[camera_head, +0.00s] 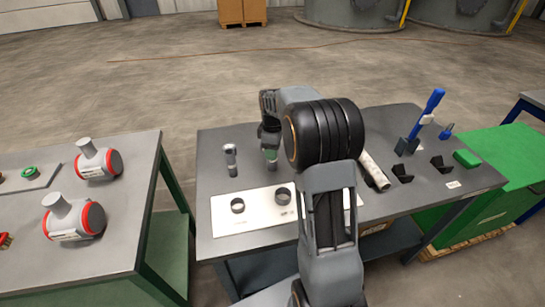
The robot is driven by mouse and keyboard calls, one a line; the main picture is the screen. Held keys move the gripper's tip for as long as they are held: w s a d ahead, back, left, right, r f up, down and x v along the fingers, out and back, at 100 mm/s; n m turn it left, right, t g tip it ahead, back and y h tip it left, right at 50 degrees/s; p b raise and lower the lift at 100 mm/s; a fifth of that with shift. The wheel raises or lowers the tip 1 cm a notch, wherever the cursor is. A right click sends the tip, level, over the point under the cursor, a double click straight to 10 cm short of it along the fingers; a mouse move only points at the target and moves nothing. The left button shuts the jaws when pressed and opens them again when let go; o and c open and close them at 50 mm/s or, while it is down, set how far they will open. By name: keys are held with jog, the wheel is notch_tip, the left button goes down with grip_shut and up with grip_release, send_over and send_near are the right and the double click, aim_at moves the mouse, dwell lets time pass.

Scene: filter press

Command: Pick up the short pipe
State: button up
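A short grey metal pipe-like cylinder (231,160) stands upright on the dark table, left of my arm. My gripper (269,147) points down over the table just right of it, apart from it. Beneath my gripper is a second small upright cylinder (271,157) with a greenish upper part, partly hidden by the gripper. I cannot tell which of the two is the short pipe, or whether the fingers touch the second one. The finger opening is too small and dark to read.
A pale plate (256,215) with dark rings lies at the table's (215,190) front left. A longer pale pipe (373,170), black holders (402,174) and a blue upright tool (427,115) are right of my arm. A left table (125,225) holds red-and-grey devices.

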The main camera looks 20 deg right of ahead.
jog(key=c, duration=0.5)
